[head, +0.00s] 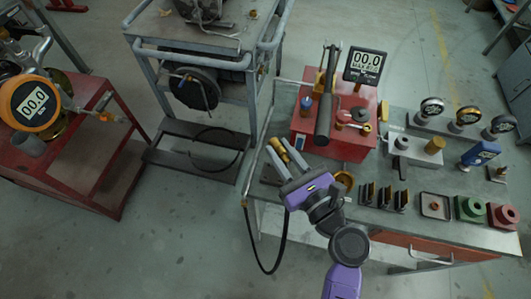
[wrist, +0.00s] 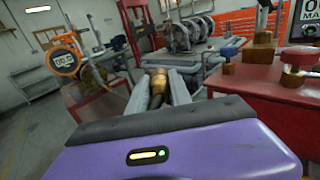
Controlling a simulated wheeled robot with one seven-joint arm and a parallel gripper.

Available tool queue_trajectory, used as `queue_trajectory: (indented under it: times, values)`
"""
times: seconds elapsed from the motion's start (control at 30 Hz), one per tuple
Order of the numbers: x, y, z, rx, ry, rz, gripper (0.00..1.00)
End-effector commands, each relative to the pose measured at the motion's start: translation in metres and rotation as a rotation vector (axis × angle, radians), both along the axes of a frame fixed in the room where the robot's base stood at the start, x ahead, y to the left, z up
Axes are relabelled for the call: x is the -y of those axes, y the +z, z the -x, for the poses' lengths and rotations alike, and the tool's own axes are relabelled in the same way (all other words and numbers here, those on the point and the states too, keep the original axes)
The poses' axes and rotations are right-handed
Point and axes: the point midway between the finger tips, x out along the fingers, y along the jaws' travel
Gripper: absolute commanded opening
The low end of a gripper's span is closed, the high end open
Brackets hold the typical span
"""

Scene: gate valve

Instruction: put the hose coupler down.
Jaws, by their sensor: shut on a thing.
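My gripper (head: 286,154) is over the left end of the metal bench (head: 388,218), left of the red block. It is shut on the brass hose coupler (wrist: 157,82), which sits between the two grey fingers in the wrist view. In the head view, brass shows at the fingertips. The coupler appears to be above the bench top, but its exact height is hard to tell. A black hose (head: 263,262) hangs in a loop off the bench's left end; whether it joins the coupler is not clear.
The red block (head: 322,148) with a valve and a digital display (head: 365,64) stands close right of my gripper. Several dark upright pieces (head: 385,196), a small tray (head: 435,206) and gauges (head: 432,107) stand farther right. A grey cart (head: 190,132) stands behind left.

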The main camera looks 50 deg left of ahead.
Motion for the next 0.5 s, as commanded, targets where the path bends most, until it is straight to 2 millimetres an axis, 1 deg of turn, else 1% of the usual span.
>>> queue_trajectory:
  times: [0.07, 0.17, 0.3, 0.4, 0.5]
  values:
    - [0.000, -0.003, 0.000, -0.001, -0.001, 0.000, 0.00]
    - [0.000, -0.017, 0.000, -0.003, -0.001, 0.001, 0.00]
    - [0.000, -0.043, 0.000, -0.003, -0.001, 0.001, 0.00]
    - [0.000, -0.056, 0.000, -0.002, -0.001, 0.001, 0.00]
    - [0.000, -0.063, 0.000, 0.000, -0.001, 0.000, 0.00]
